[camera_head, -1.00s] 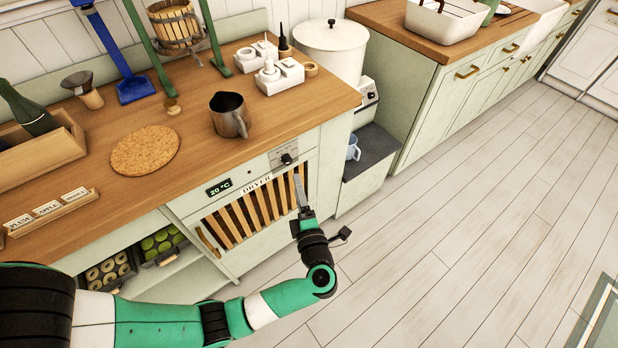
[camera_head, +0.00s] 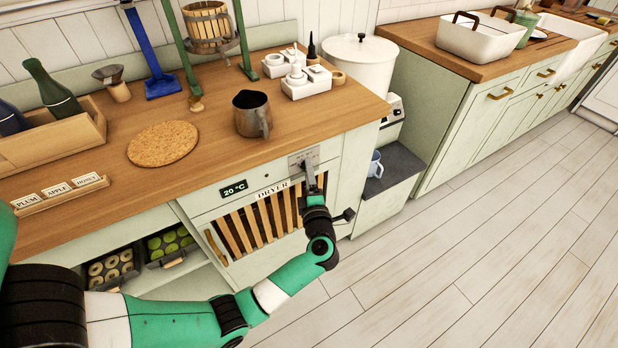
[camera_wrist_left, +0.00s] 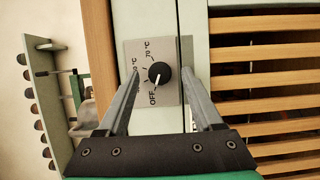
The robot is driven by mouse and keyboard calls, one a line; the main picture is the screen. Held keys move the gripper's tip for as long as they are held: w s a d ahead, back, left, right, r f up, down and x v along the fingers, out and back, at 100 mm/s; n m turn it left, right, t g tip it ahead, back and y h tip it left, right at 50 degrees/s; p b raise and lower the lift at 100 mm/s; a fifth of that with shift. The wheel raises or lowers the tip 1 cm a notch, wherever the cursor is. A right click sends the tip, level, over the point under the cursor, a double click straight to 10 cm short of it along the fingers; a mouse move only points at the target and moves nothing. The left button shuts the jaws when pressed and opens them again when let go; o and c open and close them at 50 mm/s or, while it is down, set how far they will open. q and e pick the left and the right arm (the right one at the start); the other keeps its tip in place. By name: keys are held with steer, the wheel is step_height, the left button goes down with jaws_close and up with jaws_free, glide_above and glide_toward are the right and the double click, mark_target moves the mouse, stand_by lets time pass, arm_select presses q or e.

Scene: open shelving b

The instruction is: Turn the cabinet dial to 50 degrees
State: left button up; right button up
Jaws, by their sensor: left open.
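The dial is a round black knob (camera_wrist_left: 159,73) on a grey plate (camera_wrist_left: 136,50) marked OFF and 70 °C. Its white pointer mark seems turned toward OFF. The plate also shows in the head view (camera_head: 297,160), at the top right of the dryer front, with the knob mostly hidden by my gripper. My left gripper (camera_head: 312,167) is open in front of the plate; in the wrist view its fingers (camera_wrist_left: 160,60) stand on either side of the knob, apart from it as seen. The dryer display (camera_head: 233,189) reads 20 °C. My right gripper is not in view.
The slatted dryer door (camera_head: 262,222) lies below the dial. The wooden counter edge (camera_head: 350,122) runs above it. A metal pitcher (camera_head: 250,115) and a cork mat (camera_head: 163,144) stand on the counter. The floor (camera_head: 480,240) to the right is clear.

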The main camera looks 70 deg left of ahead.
arm_select(q)
steer(key=shift+a, duration=0.25)
jaws_close()
